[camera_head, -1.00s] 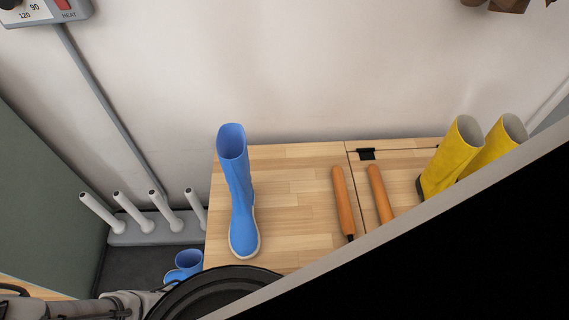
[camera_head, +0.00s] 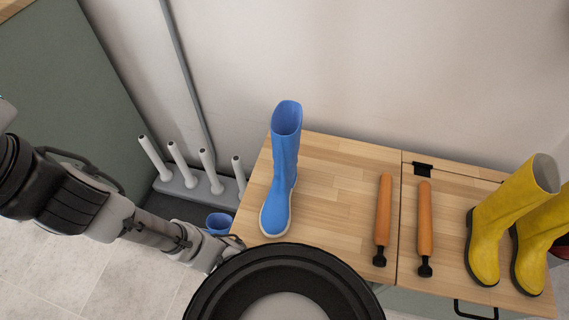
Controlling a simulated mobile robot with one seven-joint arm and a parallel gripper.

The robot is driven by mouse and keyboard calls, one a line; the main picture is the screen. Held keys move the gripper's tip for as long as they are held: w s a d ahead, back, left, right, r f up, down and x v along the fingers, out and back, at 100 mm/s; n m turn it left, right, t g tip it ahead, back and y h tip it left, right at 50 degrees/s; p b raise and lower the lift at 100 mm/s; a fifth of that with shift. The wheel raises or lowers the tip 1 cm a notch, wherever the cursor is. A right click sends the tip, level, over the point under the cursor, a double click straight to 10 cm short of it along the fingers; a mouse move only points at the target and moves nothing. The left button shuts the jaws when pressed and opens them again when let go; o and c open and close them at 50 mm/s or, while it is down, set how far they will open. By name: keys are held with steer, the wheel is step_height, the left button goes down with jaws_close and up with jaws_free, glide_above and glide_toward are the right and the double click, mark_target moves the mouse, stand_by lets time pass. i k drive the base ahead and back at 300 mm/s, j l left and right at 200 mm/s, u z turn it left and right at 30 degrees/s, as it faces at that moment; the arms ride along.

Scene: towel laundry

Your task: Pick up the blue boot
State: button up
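A blue boot (camera_head: 283,170) with a pale sole stands upright on the left end of the wooden bench top (camera_head: 335,165). A second blue boot (camera_head: 218,222) is lower down, left of the bench, and only its upper part shows. My arm reaches in from the left. Its end, with my gripper (camera_head: 222,252), is near the bench's front left corner, below and left of the standing boot and apart from it. The fingers are partly hidden by a round black part of mine, so their opening cannot be made out.
Two orange-handled tools (camera_head: 383,215) (camera_head: 425,220) lie right of the boot. Yellow boots (camera_head: 500,220) stand at the right end. A rack with several pale pegs (camera_head: 190,182) is left of the bench. A wall is behind. Bench top around the blue boot is clear.

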mark_target(275, 219)
steer(key=l+u, duration=0.1)
steer(key=l, duration=0.3)
steer(key=k+l+u, duration=0.15)
steer(key=l, duration=0.25)
steer(key=k+l+u, duration=0.1)
steer(key=l, duration=0.3)
steer(key=k+l+u, duration=0.15)
steer(key=l, duration=0.2)
steer(key=k+l+u, duration=0.1)
steer(key=l, duration=0.25)
